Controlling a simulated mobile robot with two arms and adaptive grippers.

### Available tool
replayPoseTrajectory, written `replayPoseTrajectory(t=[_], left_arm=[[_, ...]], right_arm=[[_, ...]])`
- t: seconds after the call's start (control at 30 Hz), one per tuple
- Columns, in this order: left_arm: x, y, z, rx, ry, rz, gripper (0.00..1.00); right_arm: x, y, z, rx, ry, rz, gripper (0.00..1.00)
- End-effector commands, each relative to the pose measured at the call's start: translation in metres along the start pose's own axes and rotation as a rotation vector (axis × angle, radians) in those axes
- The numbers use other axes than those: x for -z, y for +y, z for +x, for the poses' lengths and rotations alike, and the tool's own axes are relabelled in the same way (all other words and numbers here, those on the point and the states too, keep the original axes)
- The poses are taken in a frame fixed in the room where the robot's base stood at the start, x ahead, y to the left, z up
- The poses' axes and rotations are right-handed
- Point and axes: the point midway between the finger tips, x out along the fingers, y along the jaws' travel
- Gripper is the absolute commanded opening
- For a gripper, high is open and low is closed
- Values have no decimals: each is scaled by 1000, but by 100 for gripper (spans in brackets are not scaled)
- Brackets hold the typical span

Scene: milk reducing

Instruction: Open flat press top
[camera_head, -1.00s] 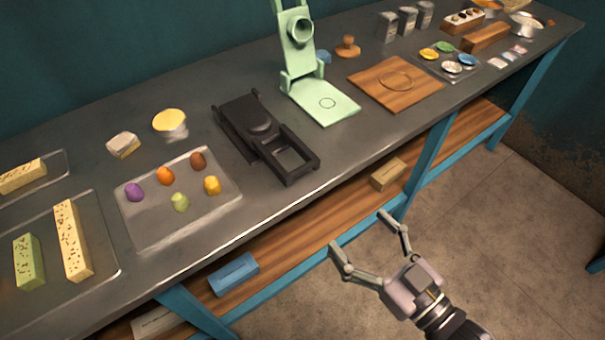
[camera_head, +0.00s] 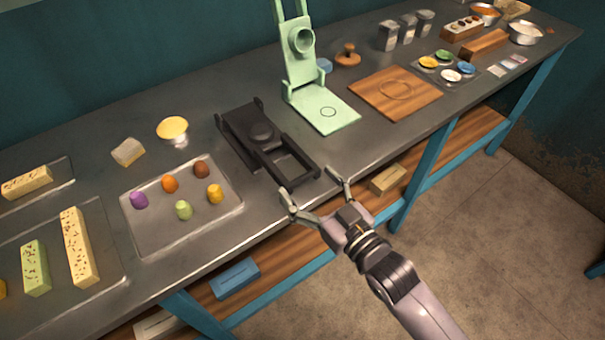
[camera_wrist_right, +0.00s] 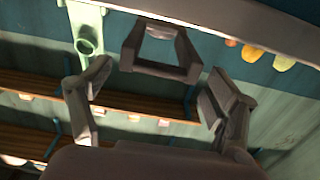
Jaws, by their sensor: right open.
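The black flat press (camera_head: 240,125) lies on the dark worktop. Its open rectangular frame end (camera_head: 313,172) points toward the table's front edge. A round black disc (camera_head: 262,133) shows in its middle. My right gripper (camera_head: 309,184) is open and empty, just in front of the frame end, with its fingers spread to either side. In the right wrist view the black frame (camera_wrist_right: 163,71) shows beyond and between my open fingers (camera_wrist_right: 157,80). I cannot tell whether they touch it. My left gripper is not in view.
A pale green press (camera_head: 298,62) stands behind and to the right, beside a wooden board (camera_head: 395,92). A tray (camera_head: 160,238) with several coloured pieces lies left of the black press. A wooden shelf (camera_head: 340,220) runs below the worktop. The floor in front is clear.

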Motion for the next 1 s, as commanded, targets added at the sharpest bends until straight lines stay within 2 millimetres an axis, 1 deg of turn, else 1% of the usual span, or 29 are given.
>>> replayPoseTrajectory(t=[0.03,0.2,0.3,0.53,1.0], left_arm=[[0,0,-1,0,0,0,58],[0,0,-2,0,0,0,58],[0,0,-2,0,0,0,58],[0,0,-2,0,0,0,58],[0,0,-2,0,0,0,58]], right_arm=[[1,0,8,-1,1,0,82],[0,1,23,-1,-1,0,82],[0,0,26,-1,-1,0,82],[-1,0,26,-1,-1,0,82],[-1,0,26,-1,-1,0,51]])
